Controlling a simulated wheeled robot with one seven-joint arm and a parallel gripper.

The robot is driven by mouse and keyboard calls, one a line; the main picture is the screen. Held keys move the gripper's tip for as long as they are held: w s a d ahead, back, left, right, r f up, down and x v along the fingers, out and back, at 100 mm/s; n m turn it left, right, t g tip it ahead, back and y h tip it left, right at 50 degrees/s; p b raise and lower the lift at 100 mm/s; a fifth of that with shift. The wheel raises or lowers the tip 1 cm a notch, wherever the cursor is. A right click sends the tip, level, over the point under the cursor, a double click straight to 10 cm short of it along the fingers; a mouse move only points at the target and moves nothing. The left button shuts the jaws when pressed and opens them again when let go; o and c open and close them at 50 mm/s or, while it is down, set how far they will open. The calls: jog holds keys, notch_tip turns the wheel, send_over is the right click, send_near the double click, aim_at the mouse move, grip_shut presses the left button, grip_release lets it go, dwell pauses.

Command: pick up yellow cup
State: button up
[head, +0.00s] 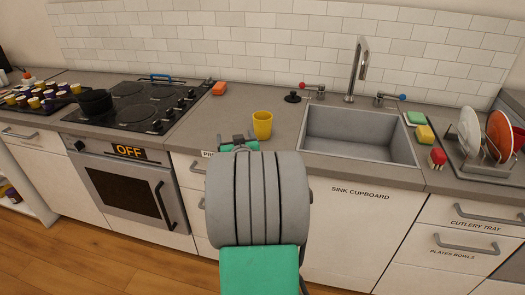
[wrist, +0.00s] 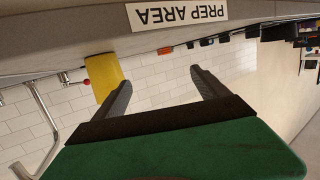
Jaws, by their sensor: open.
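The yellow cup (head: 262,126) stands upright on the grey counter, left of the sink and near the counter's front edge. In the wrist view, which is upside down, the cup (wrist: 104,75) shows at upper left, partly behind one finger. My gripper (head: 238,138) is open and empty, at the counter's front edge, left of the cup and apart from it in the head view. Its two dark fingers (wrist: 160,78) are spread wide in the wrist view. My arm hides part of the cupboard front below.
The sink (head: 358,135) with its tall tap (head: 357,70) lies to the right. A black stopper (head: 292,97) sits behind the cup. An orange block (head: 219,88) and the hob (head: 135,103) with a black pan (head: 95,101) are left. The PREP AREA label (wrist: 178,14) marks the counter edge.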

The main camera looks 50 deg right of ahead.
aim_at(263, 131)
jog(key=s+d+h, duration=0.1)
jog(key=s+d, duration=0.1)
jog(key=s+d+f+m+h, duration=0.1)
jog(key=s+d, duration=0.1)
jog(key=d, duration=0.1)
jog(key=s+d+f+m+h+b, duration=0.1)
jog(key=d, duration=0.2)
jog(key=shift+s+d+f+g+h, duration=0.25)
jog(key=shift+s+g+h, duration=0.05)
jog(key=shift+s, duration=0.1)
jog(key=p+x, duration=0.1)
jog(key=x, duration=0.6)
jog(key=shift+w+a, duration=0.15)
jog(key=c, duration=1.5)
jog(key=shift+c, duration=0.2)
